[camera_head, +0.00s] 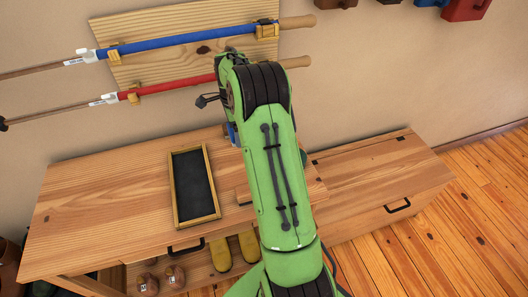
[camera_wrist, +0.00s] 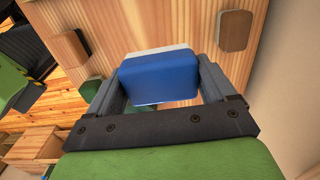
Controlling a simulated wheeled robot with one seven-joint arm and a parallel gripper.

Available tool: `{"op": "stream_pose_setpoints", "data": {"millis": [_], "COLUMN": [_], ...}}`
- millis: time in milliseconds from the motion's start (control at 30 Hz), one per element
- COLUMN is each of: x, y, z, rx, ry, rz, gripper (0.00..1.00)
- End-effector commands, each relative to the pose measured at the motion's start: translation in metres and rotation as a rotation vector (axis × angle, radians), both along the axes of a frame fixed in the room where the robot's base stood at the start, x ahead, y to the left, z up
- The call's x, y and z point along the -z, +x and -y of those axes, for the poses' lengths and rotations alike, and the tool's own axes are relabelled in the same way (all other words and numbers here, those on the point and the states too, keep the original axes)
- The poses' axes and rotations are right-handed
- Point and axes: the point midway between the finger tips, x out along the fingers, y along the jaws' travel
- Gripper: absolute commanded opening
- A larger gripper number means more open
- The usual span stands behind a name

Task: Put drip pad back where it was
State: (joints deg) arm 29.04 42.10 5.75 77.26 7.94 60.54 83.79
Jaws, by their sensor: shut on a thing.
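A blue pad-like block with a pale white layer along its far edge, which I take to be the drip pad (camera_wrist: 158,80), sits between the fingers of my gripper (camera_wrist: 157,72) in the wrist view. Both grey fingers press on its sides, so the gripper is shut on it. In the head view my green arm hides most of the gripper; a small bit of blue (camera_head: 232,132) shows beside the arm, above the back of the wooden bench (camera_head: 110,205). I cannot tell the gap between pad and bench.
A black panel in a yellow-brown frame (camera_head: 193,186) lies on the bench, left of my arm. Blue (camera_head: 190,38) and red (camera_head: 175,85) rods hang on a wall board. A lower wooden chest (camera_head: 385,180) stands right.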

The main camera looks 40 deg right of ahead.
Motion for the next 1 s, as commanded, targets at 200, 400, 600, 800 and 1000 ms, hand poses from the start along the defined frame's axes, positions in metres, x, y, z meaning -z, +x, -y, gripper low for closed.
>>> {"op": "stream_pose_setpoints", "data": {"millis": [200, 400, 600, 800, 1000], "x": [0.037, 0.065, 0.101, 0.100, 0.103], "y": [0.001, 0.000, 0.001, 0.001, 0.001], "z": [-0.002, -0.002, -0.002, -0.002, -0.002], "rx": [0.005, 0.005, 0.004, 0.005, 0.004], "ry": [0.003, 0.002, 0.002, 0.001, 0.001], "rz": [-0.003, -0.001, -0.001, 0.000, 0.000], "gripper": [0.51, 0.51, 0.51, 0.51, 0.95]}}
